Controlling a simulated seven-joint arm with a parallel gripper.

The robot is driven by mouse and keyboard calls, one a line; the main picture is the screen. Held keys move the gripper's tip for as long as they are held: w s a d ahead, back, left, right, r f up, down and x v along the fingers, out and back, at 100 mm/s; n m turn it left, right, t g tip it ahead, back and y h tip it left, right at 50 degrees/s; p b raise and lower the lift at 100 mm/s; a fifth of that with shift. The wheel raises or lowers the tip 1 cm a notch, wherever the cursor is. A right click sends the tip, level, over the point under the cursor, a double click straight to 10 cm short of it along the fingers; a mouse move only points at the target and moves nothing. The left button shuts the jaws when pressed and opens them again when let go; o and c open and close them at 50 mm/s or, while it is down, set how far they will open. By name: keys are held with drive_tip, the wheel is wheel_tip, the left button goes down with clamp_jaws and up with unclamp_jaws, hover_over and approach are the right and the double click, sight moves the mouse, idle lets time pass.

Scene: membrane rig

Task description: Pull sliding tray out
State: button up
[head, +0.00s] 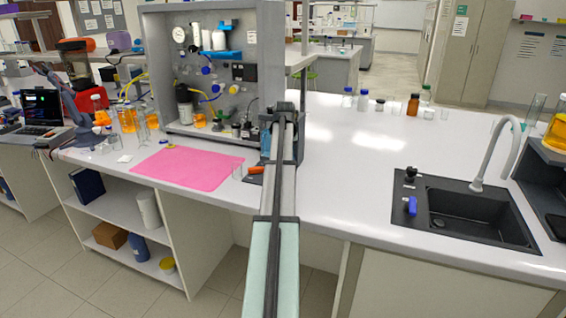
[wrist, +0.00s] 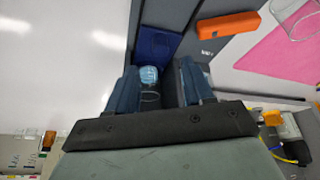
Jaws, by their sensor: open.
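My gripper (wrist: 159,72) is open in the wrist view, with its two dark blue fingers apart. A light blue, clear-sided cylindrical thing (wrist: 148,76) shows between the fingers; I cannot tell whether they touch it. A dark blue flat part (wrist: 157,44) lies just beyond it. An orange bar (wrist: 228,24) sits on a dark grey slab (wrist: 250,52) to the right of the fingers. The orange bar also shows in the head view (head: 256,170), left of my arm. I cannot tell which part is the sliding tray.
A pink mat (head: 187,168) lies left of the slab, with a clear beaker (head: 237,171) at its right edge. The grey panel rig (head: 155,65) stands behind. The white bench (head: 345,165) is clear right of my arm, up to the black sink (head: 470,212).

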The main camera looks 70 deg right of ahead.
drive_tip(key=shift+x, duration=3.2)
clamp_jaws()
